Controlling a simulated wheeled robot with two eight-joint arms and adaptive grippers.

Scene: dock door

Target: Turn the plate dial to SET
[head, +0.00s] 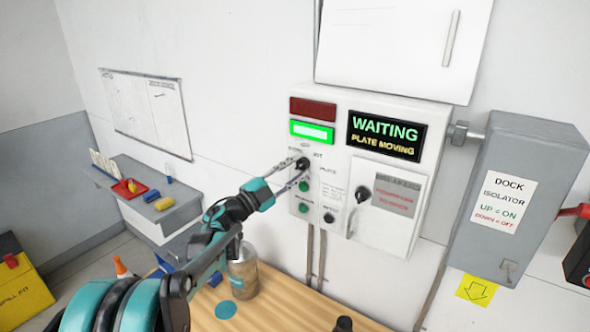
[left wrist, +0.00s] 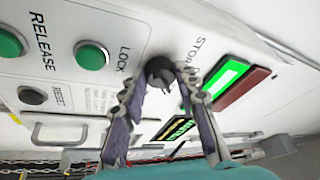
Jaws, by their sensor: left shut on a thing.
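The black plate dial (head: 302,163) sits near the upper left of the white control box (head: 394,113), under a lit green bar (head: 312,132). My left gripper (head: 297,174) is shut on the dial, fingers to either side. In the left wrist view, the dial (left wrist: 161,70) shows between the two fingertips (left wrist: 160,84). The labels around the dial are partly hidden or too small, so I cannot tell which mark it points to. The display (head: 385,137) reads WAITING, PLATE MOVING. My right gripper is out of view.
Two green buttons (head: 303,209) and a black reset button (head: 329,217) lie below the dial. A second black knob (head: 363,194) is on the panel to the right. The grey dock isolator box (head: 485,200) stands farther right.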

